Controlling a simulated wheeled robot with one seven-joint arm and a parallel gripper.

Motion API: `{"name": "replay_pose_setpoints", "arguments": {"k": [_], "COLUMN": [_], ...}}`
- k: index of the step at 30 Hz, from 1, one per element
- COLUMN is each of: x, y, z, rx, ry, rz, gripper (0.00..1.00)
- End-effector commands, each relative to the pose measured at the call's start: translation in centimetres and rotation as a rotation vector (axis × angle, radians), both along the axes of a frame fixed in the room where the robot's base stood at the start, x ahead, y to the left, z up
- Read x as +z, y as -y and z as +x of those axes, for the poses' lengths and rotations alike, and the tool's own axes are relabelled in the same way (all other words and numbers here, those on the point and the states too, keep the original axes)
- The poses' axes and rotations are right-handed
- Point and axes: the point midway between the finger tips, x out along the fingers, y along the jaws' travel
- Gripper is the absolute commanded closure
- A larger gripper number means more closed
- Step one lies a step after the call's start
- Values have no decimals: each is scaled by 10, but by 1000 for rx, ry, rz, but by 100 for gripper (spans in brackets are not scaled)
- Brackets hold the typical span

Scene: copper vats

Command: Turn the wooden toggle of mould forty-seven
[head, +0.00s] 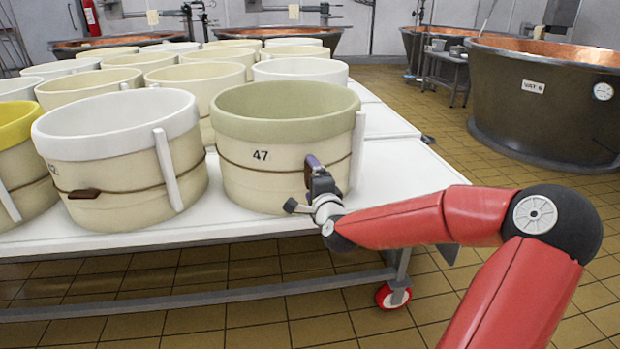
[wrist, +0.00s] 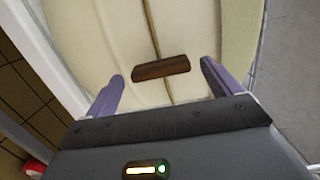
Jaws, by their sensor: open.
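Mould forty-seven (head: 262,182) is a cream tub with a greenish rim and the number 47 on its front. It stands at the front right corner of the white table. A thin cord (head: 240,168) runs around it. In the wrist view, its wooden toggle (wrist: 160,67) is a short dark brown bar on the cord (wrist: 152,28). My gripper (head: 312,165) is at the mould's front right side and hides the toggle in the head view. In the wrist view, my gripper (wrist: 162,80) is open, with one purple finger on each side of the toggle, apart from it.
A white-rimmed mould (head: 125,150) with its own toggle (head: 84,194) stands to the left. Several more moulds fill the table behind. A pale upright strip (head: 357,150) is at the right of mould forty-seven. The white table top (head: 405,170) is bare at right.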

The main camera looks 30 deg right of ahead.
Motion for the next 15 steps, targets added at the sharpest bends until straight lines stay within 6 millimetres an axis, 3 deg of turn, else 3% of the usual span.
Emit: {"name": "replay_pose_setpoints", "arguments": {"k": [7,15], "x": [1,0], "y": [-6,-10], "z": [-41,-57], "rx": [-2,-1], "ry": [-2,-1], "rz": [0,2], "gripper": [10,10]}}
